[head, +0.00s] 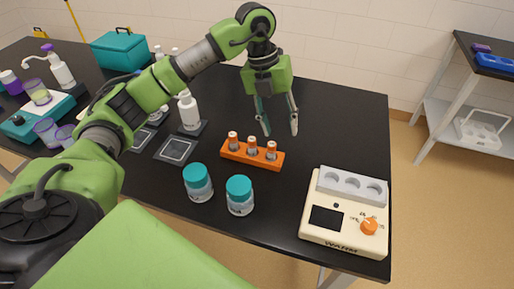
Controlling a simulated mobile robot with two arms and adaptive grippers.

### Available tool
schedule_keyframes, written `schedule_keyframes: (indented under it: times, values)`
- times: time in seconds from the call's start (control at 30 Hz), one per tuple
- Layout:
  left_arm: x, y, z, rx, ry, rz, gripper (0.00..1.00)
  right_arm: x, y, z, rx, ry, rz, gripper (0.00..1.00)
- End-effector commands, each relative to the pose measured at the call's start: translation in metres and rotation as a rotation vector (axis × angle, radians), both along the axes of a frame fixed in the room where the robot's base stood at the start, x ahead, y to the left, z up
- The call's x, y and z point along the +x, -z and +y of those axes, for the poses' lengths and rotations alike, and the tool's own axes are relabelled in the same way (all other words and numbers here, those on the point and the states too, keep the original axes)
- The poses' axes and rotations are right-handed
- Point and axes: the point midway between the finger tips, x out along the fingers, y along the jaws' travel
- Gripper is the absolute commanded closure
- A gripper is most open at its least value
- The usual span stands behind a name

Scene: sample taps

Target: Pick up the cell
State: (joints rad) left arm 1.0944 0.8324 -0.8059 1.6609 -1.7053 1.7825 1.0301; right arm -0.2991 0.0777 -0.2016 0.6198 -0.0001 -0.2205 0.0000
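My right gripper is not in view.
Two teal-lidded jars (198,183) (240,196) stand in front of the rack. A cream warmer (345,215) with a grey three-hole block sits at the front right. White bottles (188,110) and dark pads (176,150) are to the left. The table's back right is clear.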

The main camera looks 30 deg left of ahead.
Motion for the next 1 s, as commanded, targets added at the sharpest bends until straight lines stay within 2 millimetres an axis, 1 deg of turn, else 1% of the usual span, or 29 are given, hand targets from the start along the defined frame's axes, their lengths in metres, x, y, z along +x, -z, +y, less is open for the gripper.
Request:
schedule_keyframes:
  times: [0.03, 0.1, 0.2, 0.27, 0.37, 0.6, 0.7, 0.87, 0.97, 1.0]
  values:
    - [0.000, -0.003, 0.025, 0.071, -0.045, 0.014, 0.60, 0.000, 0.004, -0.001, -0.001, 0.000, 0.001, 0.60]
    - [-0.003, -0.009, 0.053, 0.151, -0.096, 0.040, 0.60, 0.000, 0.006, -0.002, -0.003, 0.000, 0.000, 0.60]
    - [-0.007, -0.014, 0.076, 0.219, -0.144, 0.064, 0.60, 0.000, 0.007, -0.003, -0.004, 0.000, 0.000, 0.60]
    - [-0.009, -0.014, 0.083, 0.239, -0.159, 0.072, 0.60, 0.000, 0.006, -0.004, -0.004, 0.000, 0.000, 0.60]
    - [-0.010, -0.002, 0.086, 0.249, -0.166, 0.080, 0.60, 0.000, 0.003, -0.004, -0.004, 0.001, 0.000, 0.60]
    - [-0.011, 0.045, 0.085, 0.246, -0.163, 0.079, 0.60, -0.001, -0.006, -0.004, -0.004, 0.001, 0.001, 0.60]
    - [-0.010, 0.059, 0.085, 0.244, -0.162, 0.078, 0.60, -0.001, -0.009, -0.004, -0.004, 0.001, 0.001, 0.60]
    - [-0.010, 0.069, 0.084, 0.244, -0.161, 0.075, 0.60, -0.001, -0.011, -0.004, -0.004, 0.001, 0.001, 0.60]
    - [-0.010, 0.078, 0.084, 0.244, -0.160, 0.079, 0.60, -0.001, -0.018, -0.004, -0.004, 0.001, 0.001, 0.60]
    - [-0.010, 0.084, 0.084, 0.245, -0.160, 0.080, 0.60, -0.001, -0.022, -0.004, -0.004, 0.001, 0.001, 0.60]
